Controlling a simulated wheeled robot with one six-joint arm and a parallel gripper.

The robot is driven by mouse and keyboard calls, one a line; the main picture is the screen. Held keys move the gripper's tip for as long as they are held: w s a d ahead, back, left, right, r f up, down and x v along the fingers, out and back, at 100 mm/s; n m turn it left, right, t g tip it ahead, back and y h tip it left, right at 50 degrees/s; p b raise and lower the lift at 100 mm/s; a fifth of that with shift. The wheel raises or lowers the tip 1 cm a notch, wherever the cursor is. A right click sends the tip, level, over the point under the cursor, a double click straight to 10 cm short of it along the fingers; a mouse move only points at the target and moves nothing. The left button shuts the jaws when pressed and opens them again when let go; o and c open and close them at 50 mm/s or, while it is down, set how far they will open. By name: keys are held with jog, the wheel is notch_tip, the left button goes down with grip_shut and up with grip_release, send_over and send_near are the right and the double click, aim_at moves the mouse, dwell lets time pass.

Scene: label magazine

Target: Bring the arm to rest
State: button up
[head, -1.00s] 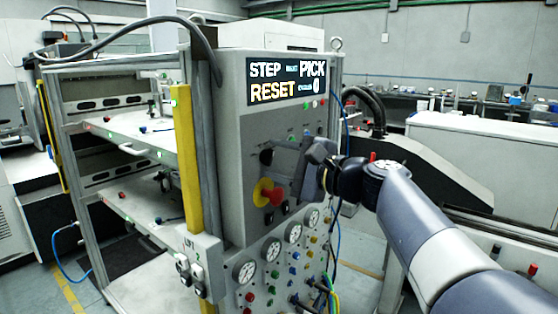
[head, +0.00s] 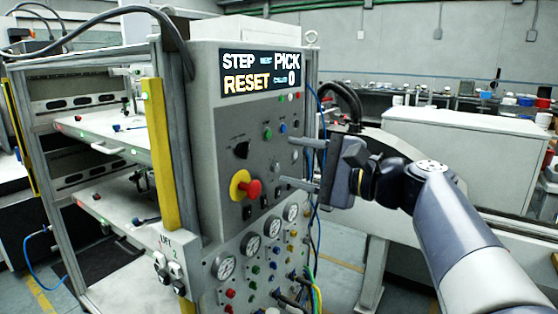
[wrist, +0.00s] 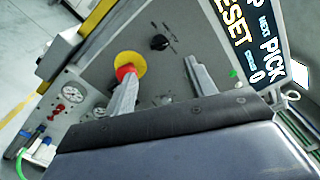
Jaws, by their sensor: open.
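My gripper (head: 298,162) is open and empty in the head view, to the right of the control panel's face. Its two fingers point left toward the panel (head: 208,165), and a gap to the panel cannot be judged exactly. In the wrist view my gripper (wrist: 160,82) shows its two fingers spread, with the panel beyond them. One finger partly overlaps the red and yellow stop knob (wrist: 128,68). The stop knob (head: 246,187) is fully visible in the head view. A black rotary knob (head: 242,149) sits above it.
The display (head: 261,72) reads STEP, PICK, RESET and 0. Gauges (head: 249,244), coloured buttons and cables fill the lower panel. A yellow post (head: 161,160) and shelves (head: 105,125) stand left. A white cabinet (head: 465,145) is behind my arm. Open floor shows at lower right.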

aim_at(248, 151)
jog(key=shift+s+d, duration=0.35)
jog(key=shift+d, duration=0.05)
jog(key=p+x, duration=0.1)
jog(key=x, duration=0.9)
jog(key=shift+w+a, duration=0.3)
